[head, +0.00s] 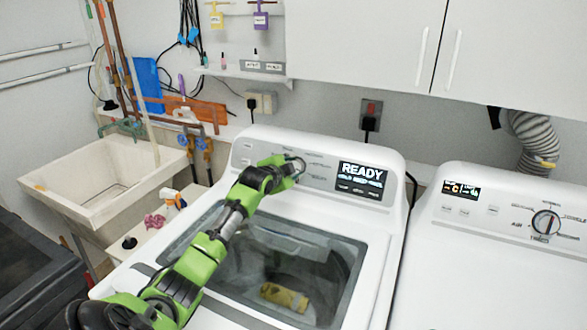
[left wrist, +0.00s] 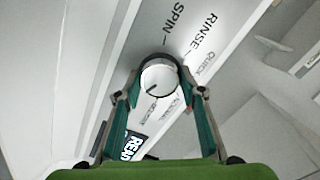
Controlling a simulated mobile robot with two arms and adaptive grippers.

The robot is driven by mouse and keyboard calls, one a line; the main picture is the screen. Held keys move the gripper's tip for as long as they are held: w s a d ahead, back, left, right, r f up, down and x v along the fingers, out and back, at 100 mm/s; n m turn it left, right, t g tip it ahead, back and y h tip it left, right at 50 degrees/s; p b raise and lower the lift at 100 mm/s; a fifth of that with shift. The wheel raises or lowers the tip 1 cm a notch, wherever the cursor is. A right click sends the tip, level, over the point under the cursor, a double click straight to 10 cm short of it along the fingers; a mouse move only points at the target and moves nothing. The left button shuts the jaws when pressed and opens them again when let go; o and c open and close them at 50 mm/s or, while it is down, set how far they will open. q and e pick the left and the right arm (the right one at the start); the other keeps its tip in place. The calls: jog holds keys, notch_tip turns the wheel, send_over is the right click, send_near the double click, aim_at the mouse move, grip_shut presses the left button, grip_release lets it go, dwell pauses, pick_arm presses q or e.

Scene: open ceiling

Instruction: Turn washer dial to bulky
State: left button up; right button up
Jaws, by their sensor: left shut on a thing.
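The washer (head: 384,235) stands in the middle of the head view, with its glass lid closed and its display (head: 361,180) reading READY. My left gripper (head: 293,166) reaches to its control panel and mostly hides the dial there. In the left wrist view the round white dial (left wrist: 158,77) sits between the two fingers of my left gripper (left wrist: 160,82), which is shut on its sides. A dark pointer mark on the dial's face points to the picture's lower left. RINSE, SPIN and QUICK labels are readable around it; the smaller labels below are unclear. My right gripper is out of view.
A second machine (head: 480,270) with its own dial (head: 545,222) stands at the right. A utility sink (head: 100,185) is at the left, with a spray bottle (head: 170,199) near it. White cabinets (head: 380,45) hang above the washer. A yellow item (head: 284,297) shows through the lid.

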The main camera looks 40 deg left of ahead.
pick_arm(q)
jog(key=o, duration=1.1)
jog(key=v, duration=1.2)
jog(key=shift+a, duration=0.1)
